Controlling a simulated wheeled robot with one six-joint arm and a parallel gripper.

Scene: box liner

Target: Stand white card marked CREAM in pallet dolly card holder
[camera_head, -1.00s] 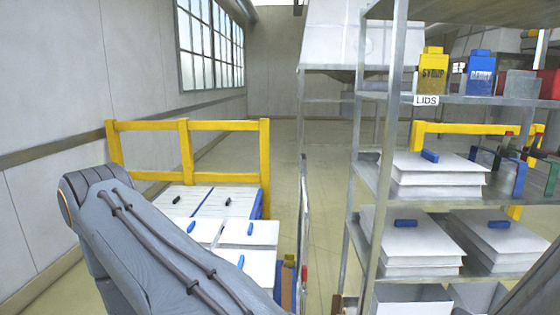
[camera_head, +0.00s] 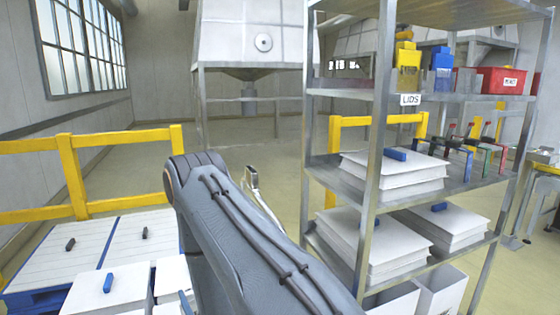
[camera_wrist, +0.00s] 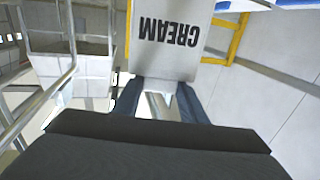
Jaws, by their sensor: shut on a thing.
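In the wrist view my gripper (camera_wrist: 158,100) is shut on the white card (camera_wrist: 170,58), which carries the black word CREAM, upside down in that view. The card stands out beyond the fingertips. In the head view my arm fills the lower middle, and the gripper and card cannot be made out clearly past it. A loaded blue pallet (camera_head: 30,300) with white lidded boxes stands at the lower left, by a yellow rail (camera_head: 75,175). I cannot make out a card holder there.
A metal rack (camera_head: 372,180) labelled LIDS stands close on the right, with white lid stacks (camera_head: 395,178), coloured clamps and a red bin (camera_head: 502,80). A white hopper (camera_head: 250,35) stands behind. Open floor lies between the rail and the hopper.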

